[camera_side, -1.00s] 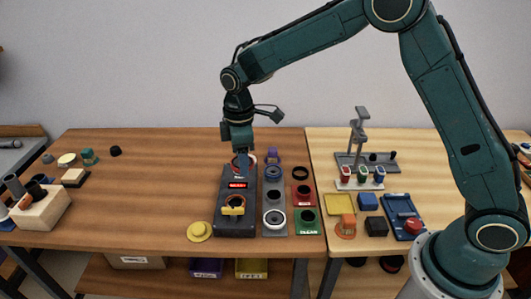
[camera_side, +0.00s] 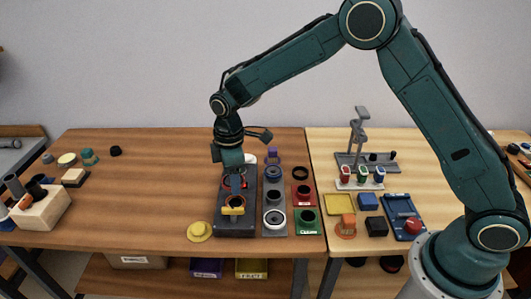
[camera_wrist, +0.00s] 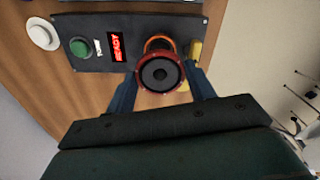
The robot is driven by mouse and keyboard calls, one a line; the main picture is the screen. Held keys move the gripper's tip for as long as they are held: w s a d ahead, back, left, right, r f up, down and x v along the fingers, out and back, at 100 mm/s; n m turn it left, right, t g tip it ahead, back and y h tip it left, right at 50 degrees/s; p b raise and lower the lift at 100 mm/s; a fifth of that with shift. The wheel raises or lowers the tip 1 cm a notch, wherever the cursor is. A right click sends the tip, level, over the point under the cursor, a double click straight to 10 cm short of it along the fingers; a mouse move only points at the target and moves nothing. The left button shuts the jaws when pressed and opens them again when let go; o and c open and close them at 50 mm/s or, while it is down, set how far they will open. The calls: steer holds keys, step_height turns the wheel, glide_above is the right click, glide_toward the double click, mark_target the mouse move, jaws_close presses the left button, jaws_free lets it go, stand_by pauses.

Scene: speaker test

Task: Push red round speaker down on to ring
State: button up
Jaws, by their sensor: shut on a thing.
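The red round speaker (camera_wrist: 160,73), with a dark cone, sits between the two blue fingers of my gripper (camera_wrist: 163,82) in the wrist view. My gripper (camera_side: 236,186) is shut on it above the black test box (camera_side: 236,226) in the side view. An orange ring (camera_side: 236,201) is on the box's near half, just in front of and below the fingers. The ring also shows partly behind the speaker in the wrist view (camera_wrist: 158,42). The speaker looks apart from the ring and offset from it. A yellow clamp (camera_side: 233,211) stands at the ring's near side.
The box has a lit READY display (camera_wrist: 117,47) and a green button (camera_wrist: 82,46). A yellow disc (camera_side: 199,231) lies left of the box. A grey tray (camera_side: 275,231) with round parts stands close on its right. Table left of the box is mostly clear.

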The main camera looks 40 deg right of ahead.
steer(key=shift+f, duration=2.15)
steer(key=shift+a+f, duration=0.1)
steer(key=shift+f, duration=1.2)
stand_by(1.8)
steer(key=o, duration=0.8)
steer(key=shift+o, duration=1)
steer(key=shift+s, duration=0.15)
steer(key=shift+a+r, duration=0.1)
steer(key=shift+a, duration=0.05)
steer(key=shift+w+r, duration=0.3)
steer(key=shift+r, duration=1.95)
steer(key=shift+s+d+r, duration=0.1)
steer(key=shift+r, duration=0.65)
steer(key=shift+s+d+r, duration=0.1)
steer(key=shift+r, duration=0.6)
steer(key=shift+r, duration=0.1)
